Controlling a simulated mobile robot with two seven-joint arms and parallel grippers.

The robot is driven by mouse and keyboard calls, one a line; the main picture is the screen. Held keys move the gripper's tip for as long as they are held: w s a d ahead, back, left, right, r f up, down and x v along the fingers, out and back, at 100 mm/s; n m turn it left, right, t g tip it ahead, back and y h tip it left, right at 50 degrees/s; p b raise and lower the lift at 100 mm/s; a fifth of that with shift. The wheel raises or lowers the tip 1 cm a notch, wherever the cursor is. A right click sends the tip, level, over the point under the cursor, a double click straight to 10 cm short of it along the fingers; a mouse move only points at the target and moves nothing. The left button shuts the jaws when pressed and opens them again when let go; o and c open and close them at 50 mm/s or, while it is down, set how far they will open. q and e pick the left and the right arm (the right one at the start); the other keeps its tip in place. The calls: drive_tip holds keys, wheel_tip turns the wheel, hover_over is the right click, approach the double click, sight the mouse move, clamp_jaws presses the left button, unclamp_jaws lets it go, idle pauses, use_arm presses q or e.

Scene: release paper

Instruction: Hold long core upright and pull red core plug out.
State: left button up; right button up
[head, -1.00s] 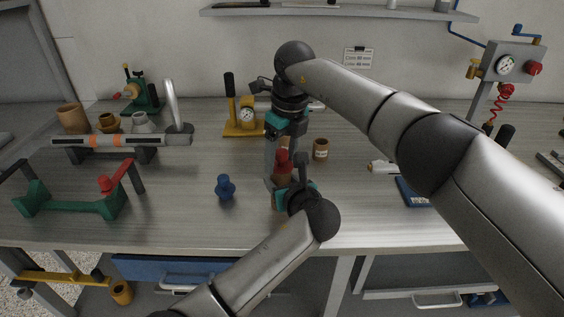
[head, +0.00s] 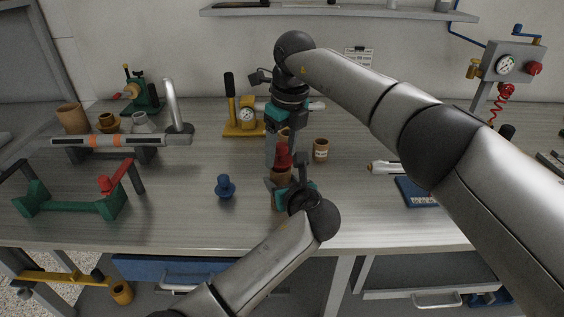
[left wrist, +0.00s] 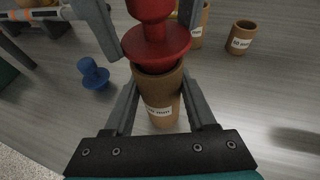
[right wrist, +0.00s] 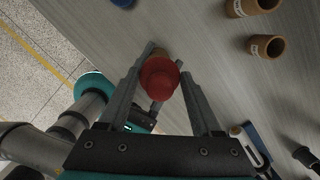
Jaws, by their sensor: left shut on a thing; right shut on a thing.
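The long core (head: 282,174) is a brown tube with a white label, standing upright near the middle of the bench. My left gripper (head: 284,187) is shut around it from the front; the left wrist view shows the core (left wrist: 160,100) between the fingers. The red core plug (head: 283,156) is at the core's top. My right gripper (head: 281,150) comes from above and is shut on the plug. In the left wrist view the plug's flange (left wrist: 157,47) sits just above the core's rim.
A blue plug (head: 225,187) stands left of the core. A short brown core (head: 321,150) stands to the right, with another partly hidden behind my right gripper. A yellow gauge stand (head: 243,120) is behind.

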use_arm(q)
drive_tip(key=shift+f, duration=0.1)
use_arm(e)
drive_tip(key=shift+a+r, duration=0.1)
drive_tip(key=shift+r, duration=1.35)
use_arm(q)
drive_tip(key=o, duration=1.4)
drive_tip(key=shift+o, duration=0.2)
